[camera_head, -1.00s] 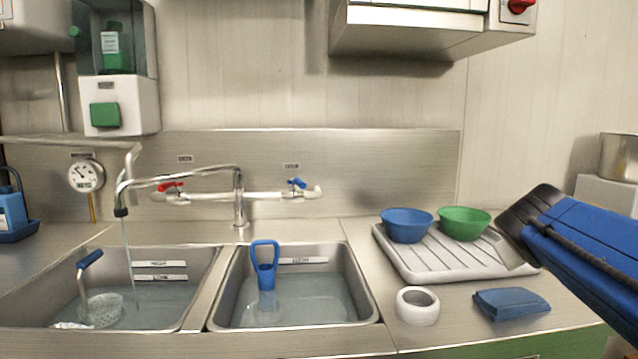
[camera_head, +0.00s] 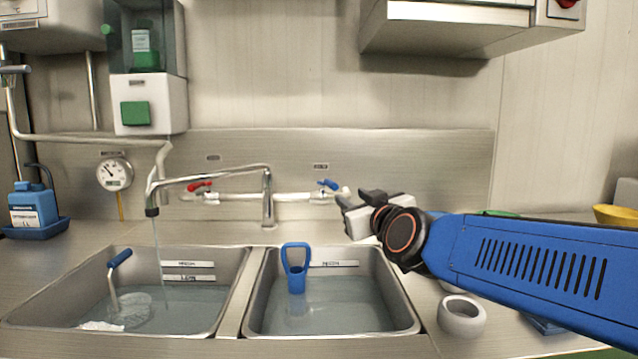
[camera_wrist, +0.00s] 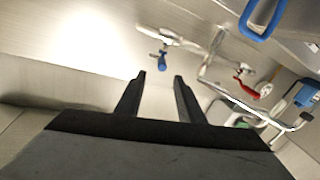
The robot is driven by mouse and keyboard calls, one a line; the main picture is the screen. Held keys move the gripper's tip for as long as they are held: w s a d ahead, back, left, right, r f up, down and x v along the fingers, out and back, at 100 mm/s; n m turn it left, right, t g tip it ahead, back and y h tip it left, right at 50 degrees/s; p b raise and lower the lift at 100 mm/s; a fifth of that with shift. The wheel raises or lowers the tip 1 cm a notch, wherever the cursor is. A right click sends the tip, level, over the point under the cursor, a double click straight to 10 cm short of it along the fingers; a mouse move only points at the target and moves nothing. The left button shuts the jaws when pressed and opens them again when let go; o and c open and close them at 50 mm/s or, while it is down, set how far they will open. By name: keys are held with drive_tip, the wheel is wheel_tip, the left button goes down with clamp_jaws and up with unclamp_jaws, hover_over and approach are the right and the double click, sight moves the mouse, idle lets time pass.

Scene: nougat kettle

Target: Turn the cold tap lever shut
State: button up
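The blue cold tap lever (camera_head: 328,184) sits at the right end of the white tap pipe on the steel backsplash. It also shows in the wrist view (camera_wrist: 162,60), beyond and between my fingertips. My gripper (camera_head: 350,208) is just right of and below the lever in the head view. In the wrist view my gripper (camera_wrist: 160,78) has its two fingers apart with nothing between them. A gap shows between fingers and lever. The red lever (camera_head: 200,186) is at the pipe's left end. Water runs from the spout (camera_head: 152,210) into the left basin.
The left basin (camera_head: 236,290) and right basin (camera_head: 412,318) hold water. A blue-handled tool (camera_head: 296,268) stands in the right basin. The swan-neck tap (camera_head: 267,200) rises between the levers.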

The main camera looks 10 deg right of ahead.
sight(327, 182)
drive_tip(key=w, duration=0.6)
drive_tip(key=w+a, duration=0.1)
drive_tip(key=w, duration=1)
drive_tip(key=shift+w+a+r, duration=0.1)
drive_tip(key=shift+w+a, duration=0.2)
drive_tip(key=shift+c, duration=0.7)
clamp_jaws()
